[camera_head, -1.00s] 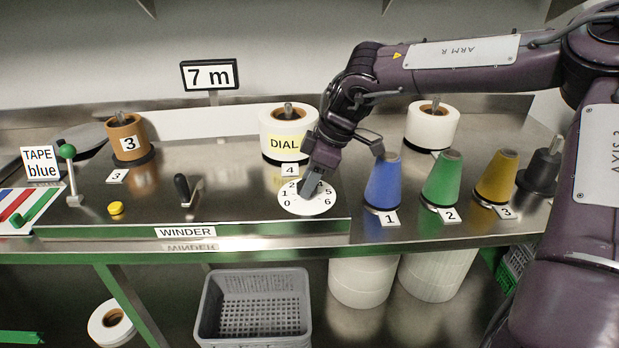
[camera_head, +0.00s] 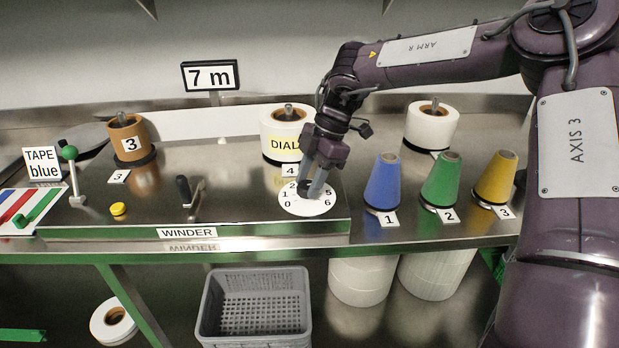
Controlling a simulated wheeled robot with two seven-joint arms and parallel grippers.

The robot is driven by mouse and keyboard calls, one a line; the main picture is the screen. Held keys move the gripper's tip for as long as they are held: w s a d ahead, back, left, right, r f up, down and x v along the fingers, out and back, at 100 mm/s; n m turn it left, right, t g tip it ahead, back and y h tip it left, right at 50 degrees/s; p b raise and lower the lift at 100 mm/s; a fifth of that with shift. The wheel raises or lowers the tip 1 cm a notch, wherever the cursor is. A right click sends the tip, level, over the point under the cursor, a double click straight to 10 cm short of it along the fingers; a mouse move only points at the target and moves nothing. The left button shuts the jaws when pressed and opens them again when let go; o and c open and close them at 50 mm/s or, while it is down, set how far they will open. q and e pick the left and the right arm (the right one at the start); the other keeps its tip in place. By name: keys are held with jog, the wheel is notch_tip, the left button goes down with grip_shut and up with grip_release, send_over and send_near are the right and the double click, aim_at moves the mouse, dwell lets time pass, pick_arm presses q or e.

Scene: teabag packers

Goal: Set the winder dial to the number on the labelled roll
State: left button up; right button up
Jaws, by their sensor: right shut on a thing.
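The winder dial is a white disc (camera_head: 309,207) with black numbers around its rim, of which 0, 1, 2, 5 and 6 can be read. My right gripper (camera_head: 312,190) is over the dial, pointing down, its fingers shut on the dark dial knob (camera_head: 304,187). The fingers hide part of the numbers and any pointer, so the setting cannot be read. The labelled roll (camera_head: 284,132) is white with a yellow DIAL label (camera_head: 285,148); a card with 4 (camera_head: 290,170) stands before it. No number shows on the label itself. My left gripper is not in view.
A black lever (camera_head: 184,191), yellow button (camera_head: 118,209) and green-topped lever (camera_head: 68,153) are on the winder. Blue (camera_head: 382,184), green (camera_head: 440,180) and yellow cones (camera_head: 495,177) stand right of the dial. A grey crate (camera_head: 255,335) is below.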

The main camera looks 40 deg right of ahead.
jog(key=shift+w, duration=0.1)
jog(key=o, duration=1)
jog(key=shift+c, duration=0.2)
jog(key=shift+r, duration=0.1)
jog(key=v, duration=0.7)
jog(key=shift+d+r, duration=0.2)
jog(key=shift+r, duration=0.15)
